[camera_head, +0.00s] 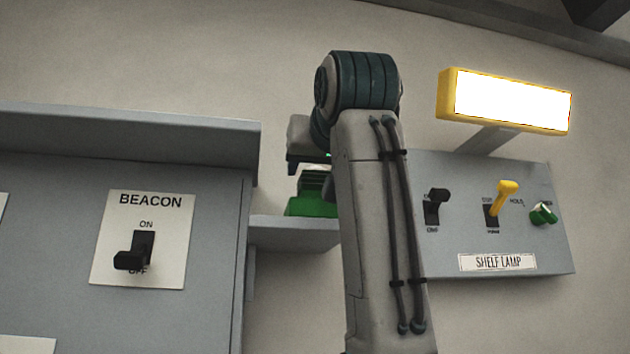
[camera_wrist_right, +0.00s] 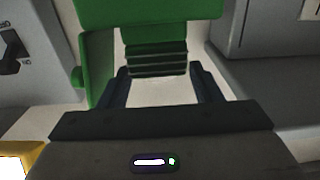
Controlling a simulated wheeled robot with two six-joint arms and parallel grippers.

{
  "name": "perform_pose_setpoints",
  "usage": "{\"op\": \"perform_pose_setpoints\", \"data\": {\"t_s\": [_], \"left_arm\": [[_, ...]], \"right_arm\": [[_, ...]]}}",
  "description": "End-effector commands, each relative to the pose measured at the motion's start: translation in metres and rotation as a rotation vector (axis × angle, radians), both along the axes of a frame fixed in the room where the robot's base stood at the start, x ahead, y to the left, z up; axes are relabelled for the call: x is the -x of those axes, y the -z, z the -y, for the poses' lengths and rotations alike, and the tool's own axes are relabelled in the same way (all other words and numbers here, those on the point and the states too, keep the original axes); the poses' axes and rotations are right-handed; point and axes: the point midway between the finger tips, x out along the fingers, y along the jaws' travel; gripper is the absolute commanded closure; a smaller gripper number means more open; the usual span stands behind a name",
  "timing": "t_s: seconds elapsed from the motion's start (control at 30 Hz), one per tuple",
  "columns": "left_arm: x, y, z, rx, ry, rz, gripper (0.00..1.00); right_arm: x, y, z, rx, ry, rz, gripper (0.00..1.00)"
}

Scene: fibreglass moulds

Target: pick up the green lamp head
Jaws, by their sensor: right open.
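The green lamp head (camera_head: 312,204) stands on a small grey shelf, partly hidden behind my right arm in the head view. My right gripper (camera_head: 308,167) is at its ribbed upper part. In the right wrist view, the green lamp head (camera_wrist_right: 150,12) fills the top middle. Its narrower ribbed part reaches toward the two dark fingertips of the right gripper (camera_wrist_right: 160,70), which are open, one on each side. I cannot tell whether either finger touches it. My left gripper is not in view.
The grey shelf (camera_head: 290,234) lies between a cabinet with a BEACON switch (camera_head: 132,258) at left and a SHELF LAMP panel (camera_head: 470,240) at right. A lit yellow lamp (camera_head: 446,94) is above the panel. The wall above the shelf is clear.

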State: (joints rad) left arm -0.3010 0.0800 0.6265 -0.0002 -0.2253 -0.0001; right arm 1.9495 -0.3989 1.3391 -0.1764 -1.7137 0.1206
Motion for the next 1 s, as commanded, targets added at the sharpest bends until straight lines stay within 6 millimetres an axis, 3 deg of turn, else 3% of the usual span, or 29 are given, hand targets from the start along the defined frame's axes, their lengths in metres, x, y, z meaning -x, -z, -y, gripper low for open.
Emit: {"op": "perform_pose_setpoints", "data": {"t_s": [0.13, 0.43, 0.63, 1.0], "left_arm": [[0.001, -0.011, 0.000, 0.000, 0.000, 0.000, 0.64], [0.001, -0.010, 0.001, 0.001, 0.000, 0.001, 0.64], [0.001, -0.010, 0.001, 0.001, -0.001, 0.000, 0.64], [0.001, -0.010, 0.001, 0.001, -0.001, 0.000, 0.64]], "right_arm": [[-0.019, -0.002, -0.004, 0.000, 0.001, -0.002, 0.42], [-0.023, 0.000, -0.005, 0.000, 0.001, 0.000, 0.42], [-0.023, 0.000, -0.005, 0.000, 0.000, 0.000, 0.80], [-0.023, -0.006, -0.004, 0.000, 0.000, 0.001, 0.80]]}}
